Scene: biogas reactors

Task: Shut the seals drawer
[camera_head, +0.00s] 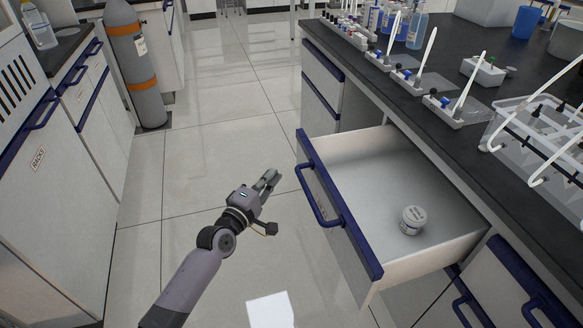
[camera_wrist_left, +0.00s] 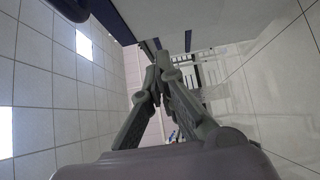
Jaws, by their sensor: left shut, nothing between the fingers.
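The open drawer (camera_head: 345,160) sticks out from the bench on the right in the head view. It has a white front with a blue top edge and a blue bar handle (camera_head: 318,197). A small round white container (camera_head: 412,220) with a printed lid stands inside it. My left gripper (camera_head: 270,178) is shut and empty, in the air to the left of the drawer front and apart from it. In the left wrist view its fingers (camera_wrist_left: 155,75) meet at their tips. My right gripper is not in view. The label on the drawer front is not readable.
A black bench top (camera_head: 440,110) holds several small instruments, bottles and a clear rack (camera_head: 545,130). A grey gas cylinder (camera_head: 135,65) with orange bands stands by the left cabinets (camera_head: 60,150). The tiled floor (camera_head: 220,130) between the two sides is clear.

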